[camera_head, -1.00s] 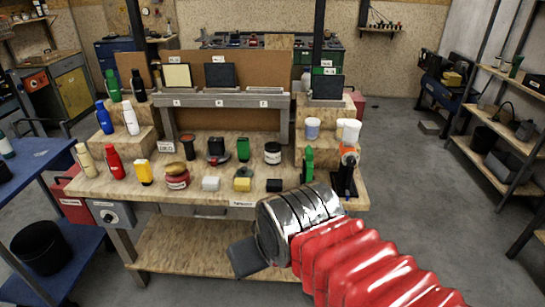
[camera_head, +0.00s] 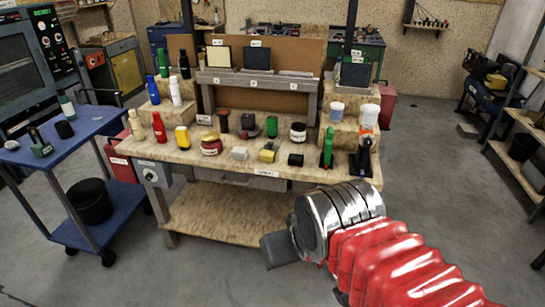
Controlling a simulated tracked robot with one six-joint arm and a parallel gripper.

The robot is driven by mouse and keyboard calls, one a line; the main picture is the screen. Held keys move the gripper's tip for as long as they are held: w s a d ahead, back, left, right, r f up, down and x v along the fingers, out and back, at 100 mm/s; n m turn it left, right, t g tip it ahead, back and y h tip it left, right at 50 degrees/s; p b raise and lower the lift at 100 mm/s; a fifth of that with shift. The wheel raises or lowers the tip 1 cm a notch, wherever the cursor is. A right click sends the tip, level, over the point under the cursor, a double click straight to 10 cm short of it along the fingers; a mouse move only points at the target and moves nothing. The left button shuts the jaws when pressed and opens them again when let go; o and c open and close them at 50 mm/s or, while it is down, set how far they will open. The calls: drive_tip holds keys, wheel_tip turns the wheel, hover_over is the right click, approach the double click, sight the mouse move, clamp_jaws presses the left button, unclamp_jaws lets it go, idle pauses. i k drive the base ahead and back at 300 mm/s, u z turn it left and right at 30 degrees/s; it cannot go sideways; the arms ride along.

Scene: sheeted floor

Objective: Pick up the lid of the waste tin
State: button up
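A squat red tin (camera_head: 211,149) with a pale label stands on the wooden workbench, left of the middle. A yellowish lid (camera_head: 210,138) sits on top of it. This looks like the waste tin, but I cannot read the label. My gripper (camera_head: 278,251) shows as a dark block past the shiny metal wrist of my red-sleeved arm. It is in front of the bench, lower in the picture than the tin and to its right, well apart from it. Its fingers cannot be made out, and nothing held shows.
A blue cart (camera_head: 84,143) with a black bucket (camera_head: 91,201) stands left.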

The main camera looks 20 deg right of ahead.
sight(270, 145)
drive_tip(key=k, duration=0.8)
drive_tip(key=z, duration=0.4)
drive_tip(key=i, duration=1.55)
drive_tip(key=u, duration=0.7)
drive_tip(key=i, duration=0.7)
drive_tip(key=u, duration=0.4)
